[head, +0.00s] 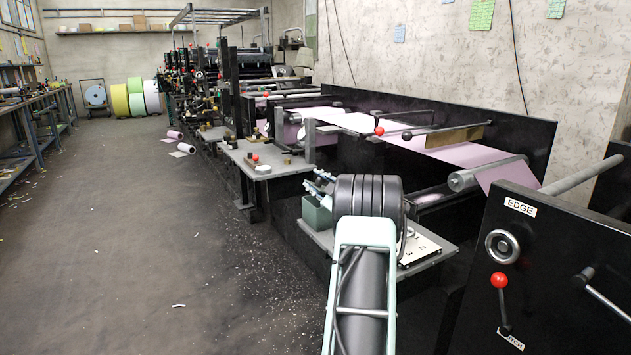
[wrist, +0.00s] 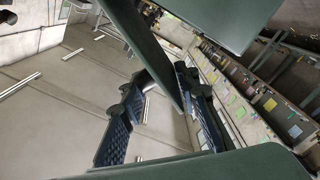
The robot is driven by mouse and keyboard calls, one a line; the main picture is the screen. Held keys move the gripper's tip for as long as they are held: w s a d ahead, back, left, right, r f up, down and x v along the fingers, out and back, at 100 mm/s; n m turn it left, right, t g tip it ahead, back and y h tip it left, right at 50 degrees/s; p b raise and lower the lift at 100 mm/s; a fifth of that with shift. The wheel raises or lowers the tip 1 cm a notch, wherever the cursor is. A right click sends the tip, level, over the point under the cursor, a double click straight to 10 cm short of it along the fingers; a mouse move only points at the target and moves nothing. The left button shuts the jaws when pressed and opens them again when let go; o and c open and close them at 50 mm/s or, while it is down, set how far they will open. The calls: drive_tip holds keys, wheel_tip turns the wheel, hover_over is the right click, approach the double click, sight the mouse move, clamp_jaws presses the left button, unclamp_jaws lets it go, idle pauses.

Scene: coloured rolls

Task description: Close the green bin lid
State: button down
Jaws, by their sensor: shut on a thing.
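The green bin (head: 316,213) stands on a grey ledge in the head view, partly hidden behind my arm. My gripper (head: 319,185) is just above the bin, and its fingers show only in part there. In the wrist view my gripper (wrist: 165,112) has its blue-padded fingers on either side of a thin dark green panel (wrist: 150,45), which appears to be the lid, and is shut on it. Other dark green surfaces fill the top right and the bottom edge of the wrist view. The lid's angle cannot be told from the head view.
A white numbered plate (head: 418,247) lies on the ledge right of my arm. A black machine panel with a red-knobbed lever (head: 500,281) stands at the near right. A grey side table (head: 270,160) with small items is farther back. The floor at left is mostly clear.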

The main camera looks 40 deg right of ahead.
drive_tip(key=shift+s+d+f+g, duration=0.15)
drive_tip(key=shift+f+g, duration=0.15)
drive_tip(key=shift+f, duration=0.5)
drive_tip(key=c, duration=1.9)
unclamp_jaws()
drive_tip(key=shift+o, duration=1.1)
drive_tip(key=shift+f, duration=0.1)
drive_tip(key=shift+r, duration=0.3)
drive_tip(key=v, duration=0.7)
drive_tip(key=shift+s+f, duration=0.2)
drive_tip(key=shift+c, duration=0.3)
